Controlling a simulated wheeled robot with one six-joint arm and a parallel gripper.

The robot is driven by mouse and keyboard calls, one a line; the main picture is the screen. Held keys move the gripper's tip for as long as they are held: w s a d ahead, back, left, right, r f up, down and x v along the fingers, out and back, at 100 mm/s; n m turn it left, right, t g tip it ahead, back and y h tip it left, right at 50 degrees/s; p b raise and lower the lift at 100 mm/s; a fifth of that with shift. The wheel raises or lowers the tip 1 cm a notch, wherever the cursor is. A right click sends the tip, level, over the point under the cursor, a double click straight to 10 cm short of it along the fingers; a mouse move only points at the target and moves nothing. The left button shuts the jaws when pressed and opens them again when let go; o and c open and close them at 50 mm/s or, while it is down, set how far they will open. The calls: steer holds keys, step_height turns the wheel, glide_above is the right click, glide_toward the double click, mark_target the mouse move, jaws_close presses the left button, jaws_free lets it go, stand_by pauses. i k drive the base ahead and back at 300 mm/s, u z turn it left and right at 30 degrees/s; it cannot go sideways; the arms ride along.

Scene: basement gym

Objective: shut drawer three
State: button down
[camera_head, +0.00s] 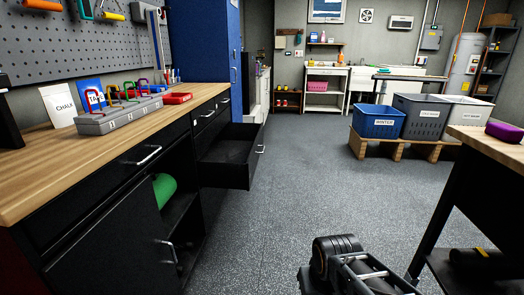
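One drawer (222,172) of the black workbench cabinet stands pulled well out into the aisle, left of centre. Its inside looks dark and empty. Its front, with a silver handle (261,149), faces right. No number is readable on it, so I cannot tell from marks which drawer is three. The drawer with a silver bar handle (149,155) nearer to me is shut. Part of my arm (345,265) shows at the bottom, right of centre, well apart from the open drawer. Its dark joint and grey bars are cut off by the frame, and no fingertips can be made out.
The wooden worktop (60,170) holds a grey case (118,115) with coloured padlock-like loops. A green roll (164,188) shows in the cabinet's open bay. A bench (492,148) stands at right. Bins, one blue (377,121), sit on a pallet. The grey floor (285,190) between is clear.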

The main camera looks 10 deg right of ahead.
mark_target(231, 149)
steer(key=z, duration=0.3)
steer(key=i, duration=1.55)
steer(key=u, duration=0.85)
steer(key=i, duration=0.35)
steer(key=u, duration=0.45)
